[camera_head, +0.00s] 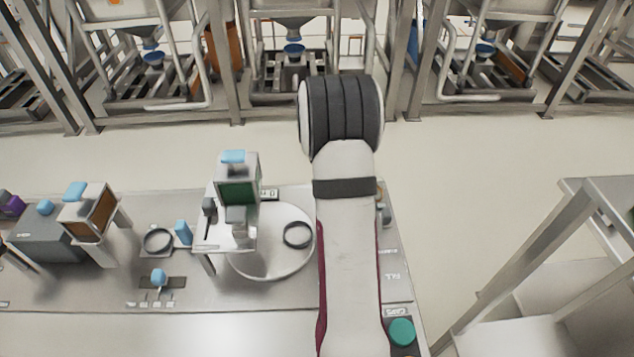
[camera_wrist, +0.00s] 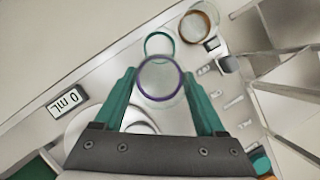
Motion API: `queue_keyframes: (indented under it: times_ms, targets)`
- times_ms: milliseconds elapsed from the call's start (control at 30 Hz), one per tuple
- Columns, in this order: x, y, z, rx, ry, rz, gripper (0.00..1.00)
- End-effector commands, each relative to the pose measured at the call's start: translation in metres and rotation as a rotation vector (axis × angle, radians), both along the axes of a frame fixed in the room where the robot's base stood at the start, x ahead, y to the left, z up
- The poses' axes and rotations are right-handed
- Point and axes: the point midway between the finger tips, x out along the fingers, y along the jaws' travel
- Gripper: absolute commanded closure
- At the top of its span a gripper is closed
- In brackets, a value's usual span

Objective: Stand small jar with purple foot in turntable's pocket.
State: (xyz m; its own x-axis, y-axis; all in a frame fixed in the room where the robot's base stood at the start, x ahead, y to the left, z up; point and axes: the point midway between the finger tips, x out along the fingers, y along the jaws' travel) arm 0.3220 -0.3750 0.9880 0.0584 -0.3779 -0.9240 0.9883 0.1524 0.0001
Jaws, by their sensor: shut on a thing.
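The small jar with the purple foot (camera_wrist: 161,98) is between the teal fingers of my gripper (camera_wrist: 160,78) in the wrist view. I look along it, and its purple ring faces the camera. My gripper is shut on it, and the jar appears held above the table. The turntable (camera_head: 262,268) is a pale round disc in the head view, with a dark ring, apparently its pocket (camera_head: 297,234), near its right side. Part of the disc shows at lower left in the wrist view (camera_wrist: 78,124). My arm hides the gripper and jar in the head view.
A dispenser with a green window (camera_head: 238,190) stands over the turntable's left part. A display reading 0 mL (camera_wrist: 67,107) is beside it. A metal frame (camera_head: 590,200) stands at right.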

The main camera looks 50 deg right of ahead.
Motion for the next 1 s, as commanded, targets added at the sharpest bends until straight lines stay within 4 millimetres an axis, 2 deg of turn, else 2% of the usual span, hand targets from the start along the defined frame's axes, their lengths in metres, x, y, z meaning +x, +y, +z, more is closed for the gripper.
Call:
queue_keyframes:
  times_ms: [100,200,300,367,467,600,700,800,1000]
  targets:
    - [-0.022,-0.007,0.014,-0.001,-0.001,-0.003,0.87]
    - [-0.035,-0.011,0.022,-0.001,-0.001,-0.002,0.87]
    - [-0.039,-0.007,0.026,0.0,0.0,0.002,0.87]
    - [-0.035,0.003,0.025,0.004,0.002,0.005,0.87]
    - [-0.02,0.035,0.02,0.008,0.004,0.007,0.87]
    - [-0.002,0.088,0.012,0.008,0.006,0.008,0.87]
    - [0.004,0.119,0.008,0.004,0.004,0.008,0.87]
    - [0.006,0.134,0.005,0.001,0.001,0.005,0.87]
    - [0.006,0.136,-0.014,0.002,0.002,0.001,0.87]
